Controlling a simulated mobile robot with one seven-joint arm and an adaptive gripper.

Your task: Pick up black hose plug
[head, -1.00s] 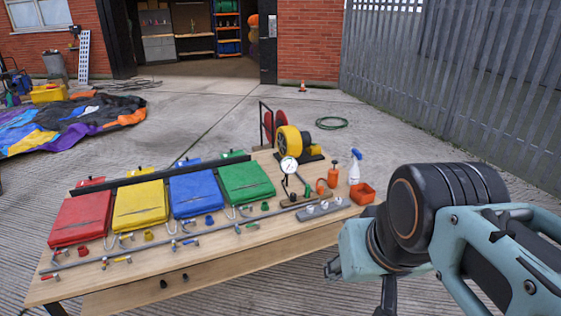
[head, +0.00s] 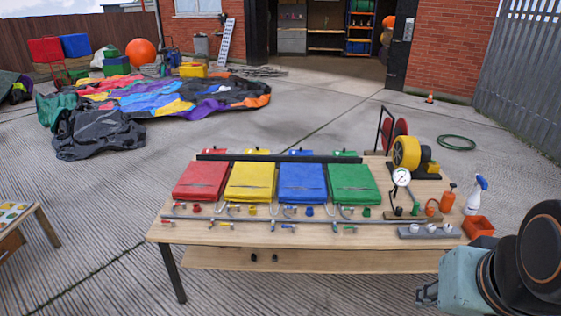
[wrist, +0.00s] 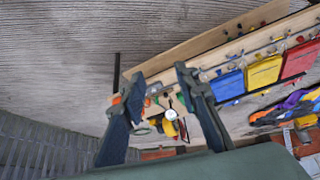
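Two small black pieces, which look like black hose plugs, sit side by side on the lower wooden shelf of the table in the head view: a left one (head: 253,257) and a right one (head: 275,258). They are too small to make out in detail. My gripper (head: 427,294) is at the lower right of the head view, right of the shelf and well apart from both. In the wrist view my gripper (wrist: 157,76) has its two fingers spread with nothing held between them. The table appears upside down beyond them.
A smaller table (head: 48,229) stands at left. Concrete in front is clear.

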